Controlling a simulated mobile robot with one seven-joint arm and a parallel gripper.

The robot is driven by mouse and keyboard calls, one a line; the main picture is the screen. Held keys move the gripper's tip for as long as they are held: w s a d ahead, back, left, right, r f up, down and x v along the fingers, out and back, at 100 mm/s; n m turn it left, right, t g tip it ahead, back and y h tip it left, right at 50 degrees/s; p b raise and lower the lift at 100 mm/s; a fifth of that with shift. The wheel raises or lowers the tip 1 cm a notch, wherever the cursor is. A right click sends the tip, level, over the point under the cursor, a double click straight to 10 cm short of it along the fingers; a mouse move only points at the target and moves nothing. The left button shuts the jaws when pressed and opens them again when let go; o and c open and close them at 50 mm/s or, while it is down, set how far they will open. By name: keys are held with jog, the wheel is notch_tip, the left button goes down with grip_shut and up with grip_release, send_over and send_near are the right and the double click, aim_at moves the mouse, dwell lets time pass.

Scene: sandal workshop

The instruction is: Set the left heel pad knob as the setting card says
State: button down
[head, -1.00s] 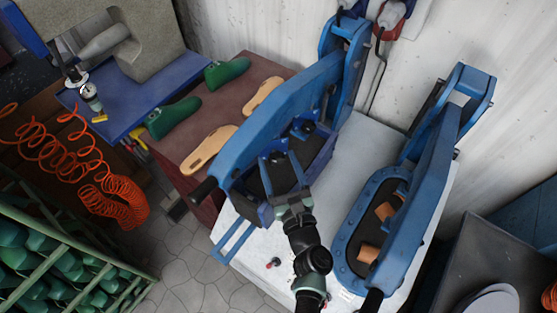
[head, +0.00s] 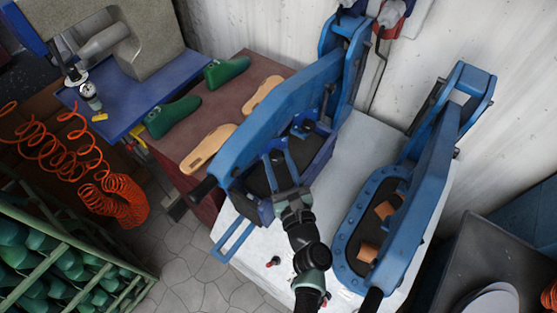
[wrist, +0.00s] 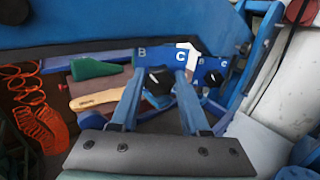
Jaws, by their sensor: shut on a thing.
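The left heel pad knob (wrist: 158,81) is a black knob on a blue plate (wrist: 150,55) marked with white letters B and C. My gripper (wrist: 158,73) has its two blue fingers on either side of this knob and is shut on it. The knob's pointer is too small to read, and any other letter on the plate is hidden. In the head view my gripper (head: 277,158) reaches into the left blue press. A second black knob (wrist: 213,78) on a lettered plate stands to the right, apart from my fingers. I cannot make out the setting card.
The left press's thick blue arm (head: 275,110) passes close above my gripper. A second blue press (head: 440,170) with brown pads stands to the right on the white table (head: 350,155). Green lasts (head: 173,117) and tan soles (head: 209,149) lie on the brown table at left.

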jog(key=shift+f+n+b, duration=0.1)
jog(key=shift+n+b, duration=0.2)
jog(key=n+b, duration=0.2)
jog(key=shift+f+n+b, duration=0.2)
jog(key=shift+n+b, duration=0.2)
jog(key=n+b, duration=0.4)
jog(key=n, duration=0.1)
jog(key=shift+a+b, duration=0.1)
jog(key=shift+b, duration=0.25)
jog(key=n+b, duration=0.5)
jog(key=n, duration=0.1)
jog(key=shift+f, duration=0.1)
jog(key=shift+n+b, duration=1.05)
jog(key=shift+n, duration=0.65)
jog(key=shift+c, duration=1.9)
grip_release()
jog(key=shift+a+r, duration=0.1)
jog(key=shift+r, duration=0.1)
jog(key=shift+s, duration=0.15)
